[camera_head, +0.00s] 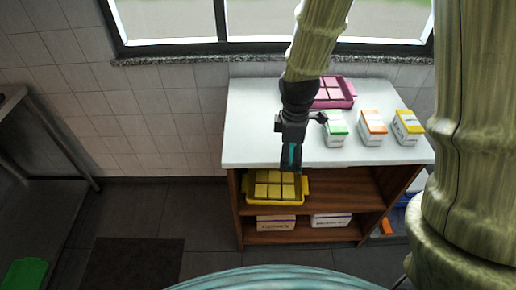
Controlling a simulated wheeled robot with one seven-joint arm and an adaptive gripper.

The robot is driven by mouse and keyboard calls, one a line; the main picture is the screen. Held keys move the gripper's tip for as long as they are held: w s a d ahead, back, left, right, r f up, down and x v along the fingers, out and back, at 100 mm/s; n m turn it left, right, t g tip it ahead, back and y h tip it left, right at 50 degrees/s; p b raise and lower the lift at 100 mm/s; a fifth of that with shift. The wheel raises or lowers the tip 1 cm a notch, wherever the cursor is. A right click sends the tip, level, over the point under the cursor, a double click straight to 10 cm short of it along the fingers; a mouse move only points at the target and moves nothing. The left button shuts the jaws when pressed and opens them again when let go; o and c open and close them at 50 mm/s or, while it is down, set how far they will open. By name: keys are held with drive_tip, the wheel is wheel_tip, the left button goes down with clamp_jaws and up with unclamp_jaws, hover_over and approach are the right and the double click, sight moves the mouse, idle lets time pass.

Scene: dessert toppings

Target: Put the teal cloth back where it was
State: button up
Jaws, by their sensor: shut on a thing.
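My gripper (291,166) points down over the front edge of the white-topped counter (245,125), above the yellow tray. It is shut on the teal cloth (292,155), which shows only as a narrow teal strip between the dark fingers. Most of the cloth is hidden by the gripper or too small to make out.
A yellow tray (306,190) with yellow blocks sits on the shelf below. A pink tray (343,103) and white cartons with green (337,138), orange (374,139) and yellow (408,138) tops stand on the counter. Its left top is clear.

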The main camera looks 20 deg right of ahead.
drive_tip(key=shift+s+d+f+n, duration=0.15)
drive_tip(key=shift+s+f+n, duration=0.15)
drive_tip(key=shift+s+n, duration=0.25)
drive_tip(key=p, duration=0.3)
hover_over(256, 144)
drive_tip(key=shift+d+f+n, duration=0.1)
drive_tip(key=shift+f+n, duration=0.15)
drive_tip(key=shift+f, duration=0.45)
drive_tip(key=shift+f+p, duration=0.8)
drive_tip(key=shift+f, duration=1)
drive_tip(key=shift+f, duration=0.15)
drive_tip(key=o, duration=0.9)
drive_tip(key=shift+w, duration=0.1)
drive_tip(key=shift+o, duration=0.2)
wheel_tip(256, 144, up, 12)
drive_tip(key=b, duration=0.2)
drive_tip(key=shift+r+b, duration=0.2)
drive_tip(key=shift+b, duration=0.15)
